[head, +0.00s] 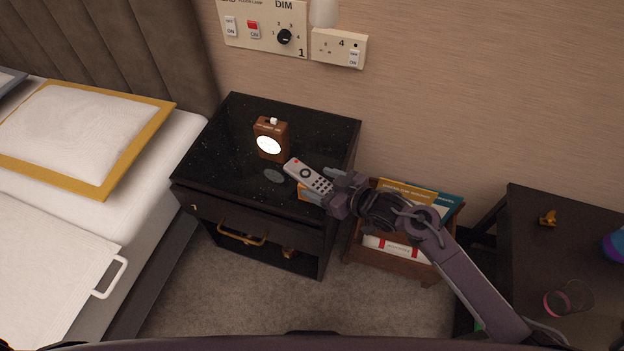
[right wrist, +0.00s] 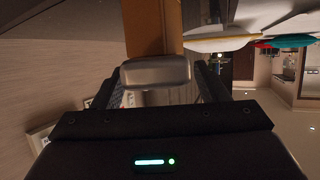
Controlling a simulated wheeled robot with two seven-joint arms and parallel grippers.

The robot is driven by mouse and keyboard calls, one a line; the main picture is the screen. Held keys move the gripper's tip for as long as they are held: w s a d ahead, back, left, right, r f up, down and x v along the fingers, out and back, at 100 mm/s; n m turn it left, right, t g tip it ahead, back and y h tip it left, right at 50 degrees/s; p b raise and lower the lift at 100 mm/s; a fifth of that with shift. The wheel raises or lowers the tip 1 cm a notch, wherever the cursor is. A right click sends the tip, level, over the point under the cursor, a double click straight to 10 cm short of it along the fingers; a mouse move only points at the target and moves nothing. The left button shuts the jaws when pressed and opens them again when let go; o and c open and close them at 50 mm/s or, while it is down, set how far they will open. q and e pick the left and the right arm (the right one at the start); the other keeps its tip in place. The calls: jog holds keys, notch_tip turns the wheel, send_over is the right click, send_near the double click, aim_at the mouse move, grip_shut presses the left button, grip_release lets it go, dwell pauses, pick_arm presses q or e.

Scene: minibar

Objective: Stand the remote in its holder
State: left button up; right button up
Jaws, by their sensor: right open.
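The grey remote (head: 308,177), with dark buttons and a red one, is at the front right of the black nightstand, its face toward the head camera. An orange-brown block, which looks like the holder (head: 308,196), shows partly below it. Most of the holder is hidden by the remote and my gripper. My right gripper (head: 338,192) is open at the remote's lower right end. In the right wrist view, a grey rounded end of the remote (right wrist: 155,73) lies between the fingers, with a brown surface (right wrist: 153,28) beyond. I cannot tell how firmly the remote is seated. My left gripper is out of view.
A brown clock (head: 271,139) stands on the nightstand (head: 225,150). A wooden rack of books (head: 390,270) is on the floor beside it. The bed is at left. A dark table (head: 535,265) at right holds a pink-rimmed glass (head: 568,298) and a small golden object (head: 547,218).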

jog(key=shift+w+a+f, duration=0.2)
jog(key=shift+w+a, duration=0.1)
jog(key=shift+a, duration=0.05)
jog(key=c, duration=1.2)
jog(key=shift+r, duration=0.2)
